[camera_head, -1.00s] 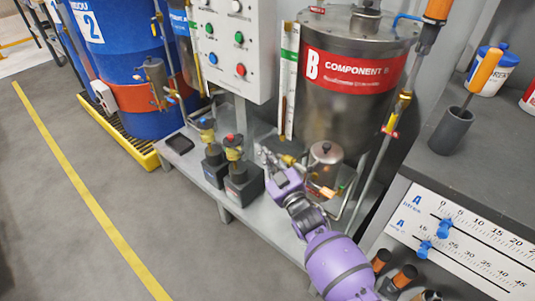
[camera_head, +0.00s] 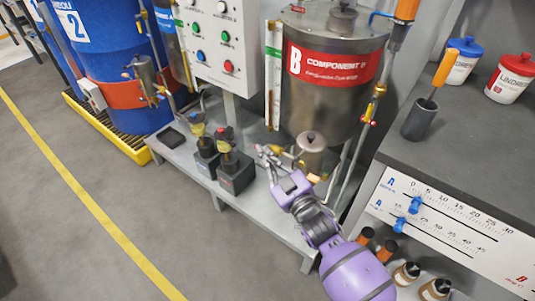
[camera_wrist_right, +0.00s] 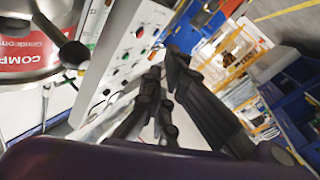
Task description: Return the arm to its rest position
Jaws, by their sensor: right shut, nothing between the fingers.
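My right arm is purple and comes in from the bottom right of the head view. Its gripper (camera_head: 266,154) is over the low metal bench, just left of a small metal pot (camera_head: 311,150) below the Component B tank (camera_head: 335,75). Whether it touches the pot I cannot tell. In the right wrist view the dark fingers (camera_wrist_right: 163,82) are close together and hold nothing. The tank's red label shows at the upper left of that view (camera_wrist_right: 35,45). My left gripper is not in view.
Two dark blocks with valves (camera_head: 236,172) stand on the bench (camera_head: 270,222) left of the gripper. A button panel (camera_head: 222,40) hangs above. A blue drum (camera_head: 105,70) stands at left. A grey counter (camera_head: 460,150) with slider scales is at right. The floor at lower left is clear.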

